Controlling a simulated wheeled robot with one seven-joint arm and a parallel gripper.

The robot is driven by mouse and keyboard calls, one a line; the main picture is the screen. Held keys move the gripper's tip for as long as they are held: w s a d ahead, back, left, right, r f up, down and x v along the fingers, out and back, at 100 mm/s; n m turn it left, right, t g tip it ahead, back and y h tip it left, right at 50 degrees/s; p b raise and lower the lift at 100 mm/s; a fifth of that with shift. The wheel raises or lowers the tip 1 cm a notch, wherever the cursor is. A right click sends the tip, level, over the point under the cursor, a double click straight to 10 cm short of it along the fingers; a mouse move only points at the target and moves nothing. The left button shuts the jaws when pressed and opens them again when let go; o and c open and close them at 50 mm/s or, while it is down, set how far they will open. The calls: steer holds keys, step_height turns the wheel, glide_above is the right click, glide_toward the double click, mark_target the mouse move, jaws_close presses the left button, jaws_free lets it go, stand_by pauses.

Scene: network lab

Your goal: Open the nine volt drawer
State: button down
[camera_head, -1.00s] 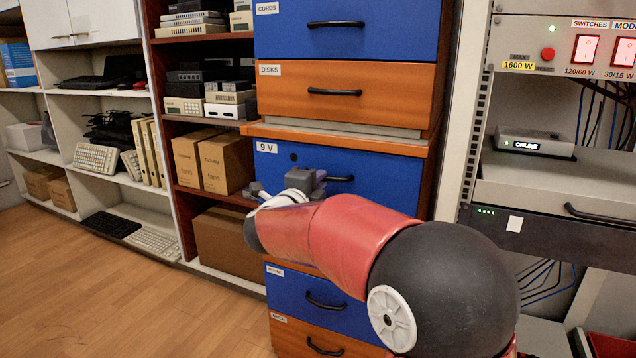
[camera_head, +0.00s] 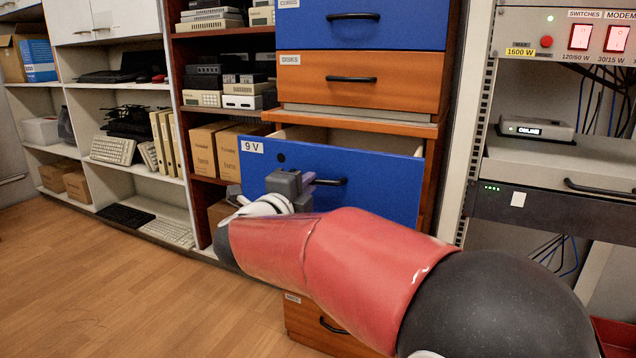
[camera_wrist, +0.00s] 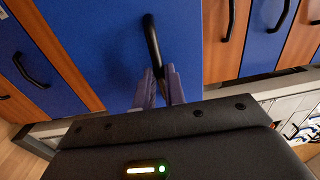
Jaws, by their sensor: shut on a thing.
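The nine volt drawer (camera_head: 385,190) has a blue front, a white "9 V" label and a black bar handle (camera_head: 331,182). It stands pulled partway out of the cabinet, and its pale inner side shows above the front. My gripper (camera_head: 312,184) is at the handle's left part. In the wrist view, the fingers of my gripper (camera_wrist: 159,84) are shut on the end of the black handle (camera_wrist: 151,42) in front of the blue drawer face (camera_wrist: 95,30). My arm hides the lower part of the drawer front in the head view.
Above are the shut orange "DISKS" drawer (camera_head: 350,82) and a blue drawer (camera_head: 400,20). An orange drawer (camera_head: 308,318) lies below. The rack (camera_head: 560,175) stands close on the right. Shelves (camera_head: 140,80) are at left; the wooden floor (camera_head: 110,290) before them is clear.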

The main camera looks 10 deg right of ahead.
steer(key=b+v, duration=0.1)
steer(key=v, duration=0.8)
steer(key=shift+s+r, duration=0.1)
steer(key=c, duration=1.5)
jaws_free()
steer(key=shift+a, duration=0.1)
steer(key=v, duration=0.7)
steer(key=shift+s+a, duration=0.2)
steer(key=shift+s, duration=0.15)
